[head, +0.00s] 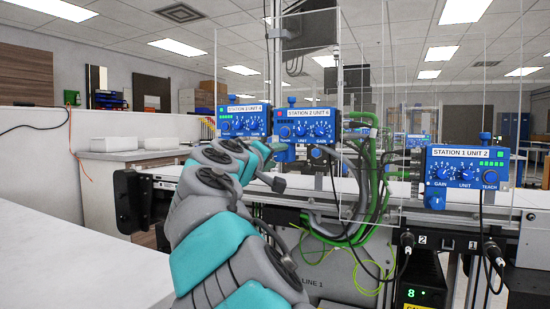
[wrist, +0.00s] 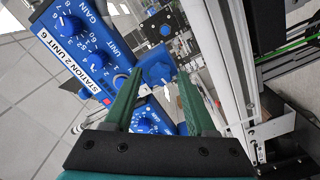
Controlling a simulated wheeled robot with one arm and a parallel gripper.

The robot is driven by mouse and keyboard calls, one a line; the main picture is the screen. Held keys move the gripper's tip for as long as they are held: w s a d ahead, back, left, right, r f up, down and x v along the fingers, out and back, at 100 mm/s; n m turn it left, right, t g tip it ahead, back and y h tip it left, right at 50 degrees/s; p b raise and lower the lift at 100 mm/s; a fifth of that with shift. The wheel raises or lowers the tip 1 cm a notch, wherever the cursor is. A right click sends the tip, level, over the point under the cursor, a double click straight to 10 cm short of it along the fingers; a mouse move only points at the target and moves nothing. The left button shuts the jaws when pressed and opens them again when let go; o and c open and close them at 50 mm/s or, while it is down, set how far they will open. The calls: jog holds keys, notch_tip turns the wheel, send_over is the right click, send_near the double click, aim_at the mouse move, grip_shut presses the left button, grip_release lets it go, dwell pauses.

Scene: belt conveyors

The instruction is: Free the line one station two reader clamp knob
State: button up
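The blue reader labelled STATION 2 UNIT 6 (head: 304,124) hangs mid-picture in the head view, showing a red light. It also fills the upper left of the wrist view (wrist: 88,50), tilted. A blue clamp knob (wrist: 153,66) shows between my fingertips in the wrist view. In the head view a blue knob (head: 286,154) sits under that reader, beside the end of my arm. My gripper (wrist: 161,73) is open, its green fingers on either side of the knob. I cannot tell whether they touch it.
STATION 1 UNIT 2 (head: 467,166) is at the right, behind clear panels. Green and grey cables (head: 370,190) hang right of my gripper. A white partition (head: 50,165) is at the left.

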jog(key=shift+o, duration=0.5)
jog(key=shift+s+f, duration=0.1)
jog(key=shift+s, duration=0.05)
jog(key=shift+s+a, duration=0.15)
jog(key=shift+s, duration=0.1)
jog(key=b+v, duration=0.1)
jog(key=v, duration=0.6)
